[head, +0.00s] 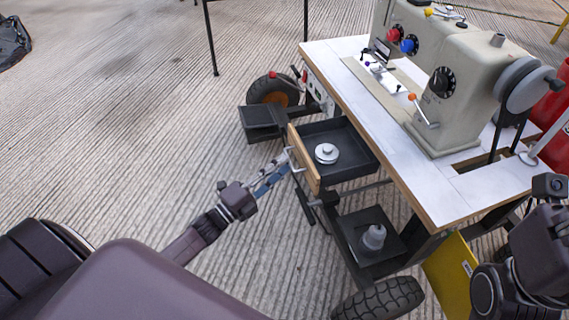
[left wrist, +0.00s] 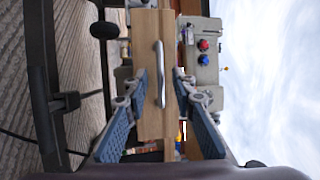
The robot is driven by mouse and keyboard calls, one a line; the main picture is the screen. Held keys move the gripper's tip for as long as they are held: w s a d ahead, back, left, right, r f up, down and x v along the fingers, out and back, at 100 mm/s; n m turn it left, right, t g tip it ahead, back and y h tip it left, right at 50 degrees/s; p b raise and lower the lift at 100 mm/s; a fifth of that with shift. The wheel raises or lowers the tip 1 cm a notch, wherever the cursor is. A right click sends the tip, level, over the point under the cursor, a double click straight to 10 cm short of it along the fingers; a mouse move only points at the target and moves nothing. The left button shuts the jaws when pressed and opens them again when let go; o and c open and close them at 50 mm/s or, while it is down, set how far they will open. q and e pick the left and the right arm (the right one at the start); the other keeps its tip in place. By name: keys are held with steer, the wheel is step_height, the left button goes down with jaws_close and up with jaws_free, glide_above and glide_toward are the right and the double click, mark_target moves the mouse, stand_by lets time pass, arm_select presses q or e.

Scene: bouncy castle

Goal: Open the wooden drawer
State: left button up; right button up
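The wooden drawer has a light wood front (head: 304,160) with a metal handle (head: 294,160) and a dark tray (head: 343,133). In the head view it stands pulled out from under the white sewing table, with a round metal part (head: 326,153) inside. My left gripper (head: 283,164) is at the handle, in front of the wood. In the left wrist view the blue fingers of the left gripper (left wrist: 160,84) are spread, with the handle (left wrist: 160,75) between them; I cannot tell whether they touch it. My right arm shows at the right edge, its fingers out of view.
A sewing machine (head: 445,90) stands on the white table (head: 331,60). Below are a dark shelf (head: 352,225) with a grey metal part (head: 373,237), a black tyre (head: 380,300) and a yellow panel (head: 450,270).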

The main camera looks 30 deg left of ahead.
arm_select(q)
steer(key=v, duration=1)
steer(key=shift+s+a, duration=0.1)
steer(key=shift+s, duration=0.05)
